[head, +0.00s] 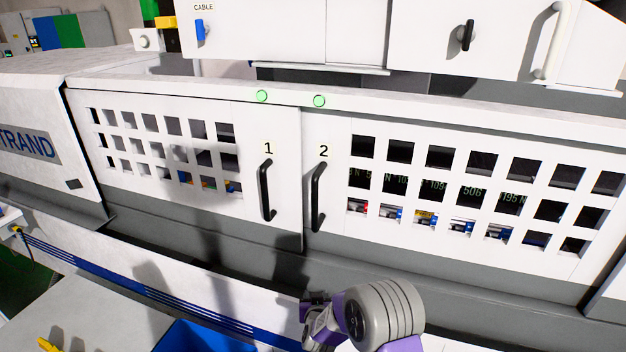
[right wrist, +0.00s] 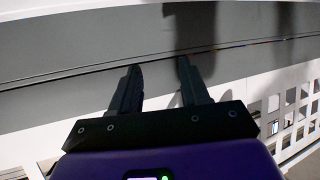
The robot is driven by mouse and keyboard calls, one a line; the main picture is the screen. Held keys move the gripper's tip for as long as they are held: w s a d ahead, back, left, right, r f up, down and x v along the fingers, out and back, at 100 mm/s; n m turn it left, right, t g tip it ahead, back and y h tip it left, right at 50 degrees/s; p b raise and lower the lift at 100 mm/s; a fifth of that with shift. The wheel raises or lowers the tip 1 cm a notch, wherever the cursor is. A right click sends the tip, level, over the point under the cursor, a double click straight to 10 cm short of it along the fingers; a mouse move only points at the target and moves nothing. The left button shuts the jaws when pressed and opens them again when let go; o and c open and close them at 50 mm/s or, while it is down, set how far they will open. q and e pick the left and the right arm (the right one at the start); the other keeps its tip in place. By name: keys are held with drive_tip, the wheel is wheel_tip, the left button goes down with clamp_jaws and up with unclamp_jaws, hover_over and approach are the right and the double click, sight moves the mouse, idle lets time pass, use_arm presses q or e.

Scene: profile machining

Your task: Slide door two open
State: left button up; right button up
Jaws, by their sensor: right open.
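Door two (head: 470,195) is a white panel with rows of square openings, marked "2". It meets door one (head: 190,150), marked "1", along a seam in the middle, and both look closed. Door two's black vertical handle (head: 318,197) is beside the seam; door one's handle (head: 266,190) is just left of it. My right gripper (head: 312,299) is below the handles, apart from them. In the right wrist view its two dark fingers (right wrist: 160,85) are spread with nothing between them, facing a grey surface. My left gripper is not in view.
Two green round lights (head: 319,101) sit on the rail above the doors. A blue bin (head: 205,338) stands at the bottom, left of my right arm. A white cabinet with handles (head: 500,40) overhangs at the upper right. The space before door two's handle looks clear.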

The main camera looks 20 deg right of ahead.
sight(314, 205)
drive_tip(key=w+r+m+t+h+p, duration=0.1)
drive_tip(key=w+r+t+h+p, duration=0.15)
drive_tip(key=r, duration=0.95)
drive_tip(key=w+r+m+t+h+p, duration=0.15)
drive_tip(key=w+r, duration=0.25)
drive_tip(key=r, duration=0.9)
use_arm(q)
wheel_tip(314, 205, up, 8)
drive_tip(key=p, duration=0.2)
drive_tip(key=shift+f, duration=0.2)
use_arm(e)
drive_tip(key=shift+n, duration=0.35)
drive_tip(key=shift+x, duration=3.75)
drive_tip(key=shift+d+f, duration=0.15)
clamp_jaws()
